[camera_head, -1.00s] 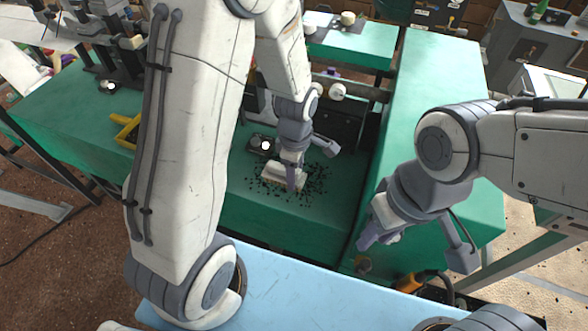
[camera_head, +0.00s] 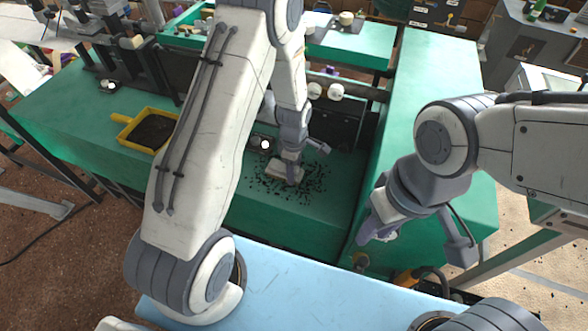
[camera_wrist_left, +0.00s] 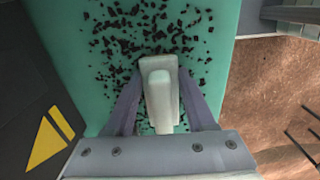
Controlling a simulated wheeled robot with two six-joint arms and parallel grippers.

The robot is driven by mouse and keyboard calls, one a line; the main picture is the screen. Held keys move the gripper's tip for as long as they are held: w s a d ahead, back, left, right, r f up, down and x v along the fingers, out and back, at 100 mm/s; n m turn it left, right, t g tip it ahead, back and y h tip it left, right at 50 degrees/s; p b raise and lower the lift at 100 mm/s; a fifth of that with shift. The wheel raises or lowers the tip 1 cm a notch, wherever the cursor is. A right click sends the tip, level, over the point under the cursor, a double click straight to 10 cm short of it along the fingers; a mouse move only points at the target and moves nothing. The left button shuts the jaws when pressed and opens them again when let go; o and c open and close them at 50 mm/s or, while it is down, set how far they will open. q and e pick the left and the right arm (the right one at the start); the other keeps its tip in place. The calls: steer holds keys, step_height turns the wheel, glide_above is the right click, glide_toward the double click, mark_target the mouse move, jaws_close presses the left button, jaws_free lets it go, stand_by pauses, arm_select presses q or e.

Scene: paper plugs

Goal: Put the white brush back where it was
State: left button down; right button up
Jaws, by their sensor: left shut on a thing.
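The white brush (camera_head: 285,174) is in my left gripper (camera_head: 291,160), over the scattered black bits on the green bench. In the left wrist view the brush (camera_wrist_left: 159,85) sits between the two fingers of my left gripper (camera_wrist_left: 160,105), which are shut on it. I cannot tell whether the brush touches the bench. My right gripper (camera_head: 368,228) hangs empty-looking above the gap at the right of the blue surface; its finger opening does not show clearly.
Black paper bits (camera_head: 258,185) lie around the brush on the green bench (camera_head: 245,213). A yellow dustpan (camera_head: 127,135) with dark contents lies to the left. Dark machine parts (camera_head: 335,130) stand behind the brush. A blue surface (camera_head: 300,290) is in front.

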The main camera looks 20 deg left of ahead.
arm_select(q)
steer(key=shift+f, duration=0.15)
steer(key=shift+c, duration=1.2)
jaws_free()
step_height(320, 180, up, 12)
steer(key=shift+f+b, duration=0.2)
steer(key=shift+b, duration=0.4)
steer(key=s+d+r+m, duration=0.8)
steer(key=s+d+m, duration=0.1)
steer(key=m, duration=0.2)
steer(key=s+d+r+m+h, duration=0.1)
steer(key=s+r+m, duration=0.3)
steer(key=s+m, duration=1)
steer(key=shift+s+d, duration=0.35)
steer(key=shift+d, duration=0.35)
